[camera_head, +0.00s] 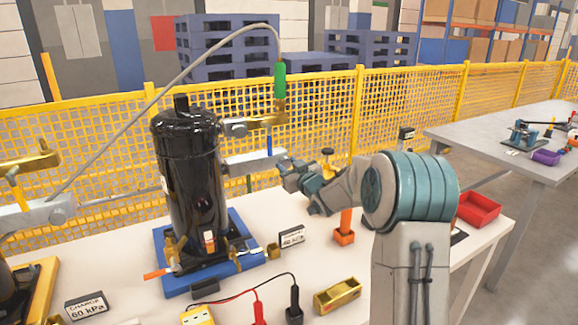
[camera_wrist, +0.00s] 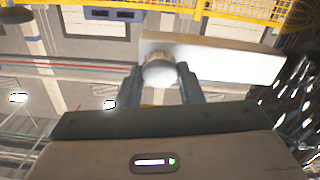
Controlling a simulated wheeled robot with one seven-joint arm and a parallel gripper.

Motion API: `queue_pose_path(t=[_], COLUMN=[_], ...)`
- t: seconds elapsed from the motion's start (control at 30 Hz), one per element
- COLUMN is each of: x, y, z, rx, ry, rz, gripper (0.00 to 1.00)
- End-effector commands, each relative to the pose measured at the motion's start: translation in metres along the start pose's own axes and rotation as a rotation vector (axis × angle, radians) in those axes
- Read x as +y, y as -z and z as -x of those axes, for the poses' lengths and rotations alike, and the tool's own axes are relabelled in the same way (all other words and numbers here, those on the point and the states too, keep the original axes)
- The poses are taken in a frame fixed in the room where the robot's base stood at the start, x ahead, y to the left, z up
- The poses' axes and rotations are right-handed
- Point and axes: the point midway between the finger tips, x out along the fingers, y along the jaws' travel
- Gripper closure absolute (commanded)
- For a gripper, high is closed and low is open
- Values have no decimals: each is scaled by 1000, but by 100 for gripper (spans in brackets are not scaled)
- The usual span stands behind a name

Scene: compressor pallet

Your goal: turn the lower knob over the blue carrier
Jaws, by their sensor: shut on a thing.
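The blue carrier (camera_head: 236,271) lies on the white table and bears a black compressor (camera_head: 190,190). To the compressor's right, a pale grey valve block (camera_head: 250,160) sticks out. My gripper (camera_head: 284,165) is at the right end of this block. In the head view the knob is hidden by my gripper. I cannot tell how far the knob is turned.
Above the block are a brass fitting (camera_head: 265,122) and a green connector (camera_head: 280,80) with a grey hose arching left. A yellow mesh fence (camera_head: 330,120) runs behind. A brass tray (camera_head: 338,295), an orange holder (camera_head: 344,235) and a label (camera_head: 292,237) stand on the table.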

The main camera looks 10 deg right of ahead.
Motion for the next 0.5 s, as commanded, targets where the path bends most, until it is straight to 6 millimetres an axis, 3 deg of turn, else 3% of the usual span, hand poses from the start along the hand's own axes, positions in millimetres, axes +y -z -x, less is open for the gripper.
queue_pose_path(t=[0.5], x=[2], y=[0], z=[0], rx=[-3], ry=[-1], rz=[-440], gripper=[89])
